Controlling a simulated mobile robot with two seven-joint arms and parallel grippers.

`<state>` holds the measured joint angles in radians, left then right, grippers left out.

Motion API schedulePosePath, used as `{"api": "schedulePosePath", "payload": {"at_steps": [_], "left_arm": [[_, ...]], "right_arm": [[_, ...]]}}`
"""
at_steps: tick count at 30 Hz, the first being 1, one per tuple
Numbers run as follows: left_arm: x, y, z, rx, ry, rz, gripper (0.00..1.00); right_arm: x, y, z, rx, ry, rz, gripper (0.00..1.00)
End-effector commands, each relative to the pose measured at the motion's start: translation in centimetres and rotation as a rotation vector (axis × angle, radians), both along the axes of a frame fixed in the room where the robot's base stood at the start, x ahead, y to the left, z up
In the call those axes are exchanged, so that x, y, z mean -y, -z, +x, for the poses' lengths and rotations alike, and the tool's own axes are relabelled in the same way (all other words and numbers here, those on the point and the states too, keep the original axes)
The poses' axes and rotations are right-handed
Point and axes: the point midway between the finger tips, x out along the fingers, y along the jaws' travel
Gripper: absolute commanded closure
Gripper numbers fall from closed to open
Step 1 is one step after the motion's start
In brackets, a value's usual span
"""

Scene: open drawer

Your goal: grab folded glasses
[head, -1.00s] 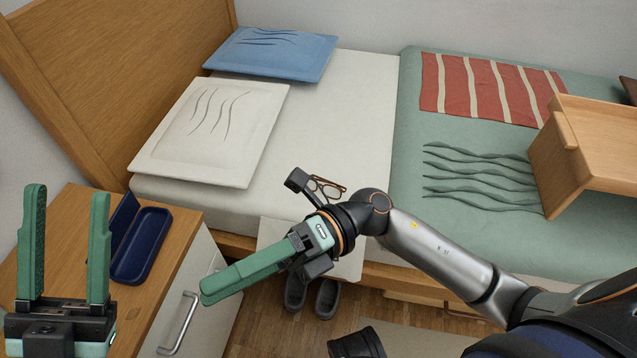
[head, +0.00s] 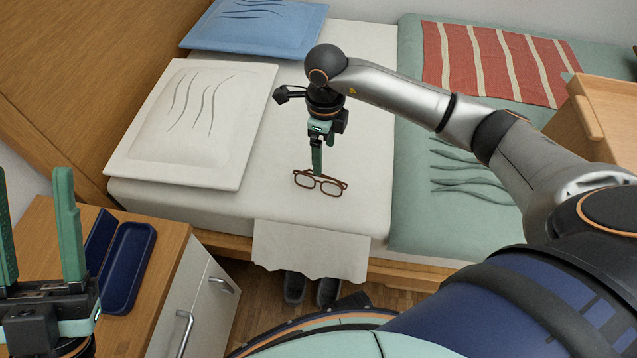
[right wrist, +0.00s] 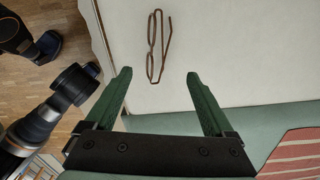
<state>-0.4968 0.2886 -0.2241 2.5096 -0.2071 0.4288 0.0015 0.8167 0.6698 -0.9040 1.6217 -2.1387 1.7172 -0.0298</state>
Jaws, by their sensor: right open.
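The brown folded glasses (head: 320,183) lie on the white sheet near the bed's front edge. In the right wrist view the glasses (right wrist: 155,46) lie beyond the fingertips, roughly between their lines. My right gripper (head: 317,172) points down just behind the glasses in the head view. Its fingers stand apart and empty in the right wrist view (right wrist: 158,75). My left gripper (head: 36,180) is at the lower left, fingers upright, apart and empty, near the nightstand.
A blue open glasses case (head: 128,268) lies on the wooden nightstand (head: 60,217). A white pillow (head: 190,125) and blue pillow (head: 258,25) lie at the bed's head. A wooden bed tray (head: 600,120) stands at right. Dark slippers (head: 294,287) are on the floor.

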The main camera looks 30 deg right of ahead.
Motion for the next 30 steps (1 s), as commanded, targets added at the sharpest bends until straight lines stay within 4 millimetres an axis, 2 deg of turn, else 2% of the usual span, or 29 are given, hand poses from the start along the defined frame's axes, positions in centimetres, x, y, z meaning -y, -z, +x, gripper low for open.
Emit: {"api": "schedulePosePath", "payload": {"at_steps": [1,3,10,18,26,30], "left_arm": [[0.0,0.7,0.0,-0.005,0.005,-0.006,0.50],[0.1,1.1,0.0,-0.010,0.011,-0.012,0.50],[0.3,1.9,0.0,-0.021,0.024,-0.016,0.50],[0.4,3.8,0.2,-0.037,0.041,-0.021,0.50],[0.6,3.7,0.1,-0.037,0.046,-0.016,0.50],[0.6,3.7,0.1,-0.036,0.046,-0.016,0.50]], "right_arm": [[0.0,1.4,-0.1,-0.005,0.000,0.001,0.12],[0.0,2.4,0.0,-0.003,0.000,0.002,0.12],[-0.2,4.2,0.1,-0.002,0.000,0.004,0.12],[-0.4,8.0,0.5,-0.002,0.000,0.004,0.12],[-0.4,8.1,0.5,0.000,-0.001,0.003,0.12],[-0.4,8.1,0.5,0.000,-0.001,0.003,0.28]]}}
